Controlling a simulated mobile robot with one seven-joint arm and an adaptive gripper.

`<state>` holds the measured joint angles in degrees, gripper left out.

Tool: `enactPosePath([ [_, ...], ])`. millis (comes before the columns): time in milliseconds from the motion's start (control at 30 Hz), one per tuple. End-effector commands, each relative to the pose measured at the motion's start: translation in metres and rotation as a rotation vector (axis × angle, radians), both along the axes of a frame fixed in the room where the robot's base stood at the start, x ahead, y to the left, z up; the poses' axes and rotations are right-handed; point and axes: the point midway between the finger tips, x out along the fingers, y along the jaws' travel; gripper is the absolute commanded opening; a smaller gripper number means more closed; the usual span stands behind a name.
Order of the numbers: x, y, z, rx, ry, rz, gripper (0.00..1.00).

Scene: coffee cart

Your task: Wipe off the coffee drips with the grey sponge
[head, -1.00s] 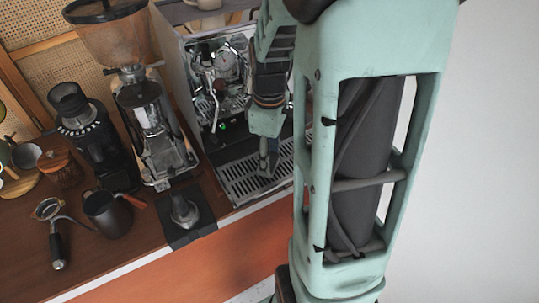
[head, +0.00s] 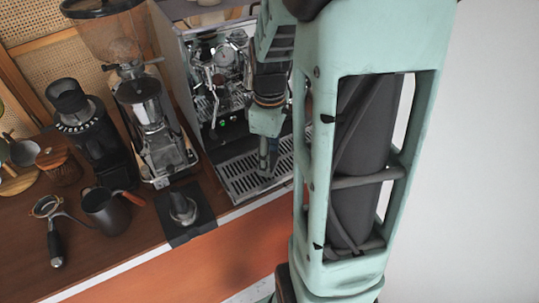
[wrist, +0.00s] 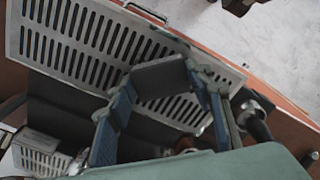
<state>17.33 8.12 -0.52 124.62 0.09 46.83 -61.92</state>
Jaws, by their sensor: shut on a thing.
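My gripper (wrist: 160,82) is shut on the grey sponge (wrist: 160,76), a dark grey block held between the two blue-lined fingers in the wrist view. In the head view my gripper (head: 268,164) points down over the slotted metal drip tray (head: 240,182) of the espresso machine. The tray also fills the upper left of the wrist view (wrist: 60,45), behind the sponge. I cannot tell whether the sponge touches the tray. The sponge is too small to make out in the head view. I cannot make out coffee drips in either view.
The espresso machine (head: 200,75) stands behind the tray. A chrome grinder (head: 150,130) and a black tamping mat (head: 180,236) are to its left. The counter's front edge runs close to the tray.

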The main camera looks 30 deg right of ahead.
Motion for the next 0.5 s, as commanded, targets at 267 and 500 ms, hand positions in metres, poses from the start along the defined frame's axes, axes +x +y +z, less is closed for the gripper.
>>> enactPosePath([
  [267,-0.0001,0.0000,-0.0067,0.000,0.000,0.000,0.28],
  [500,-0.0001,0.0000,-0.0098,0.000,0.000,0.000,0.28],
])
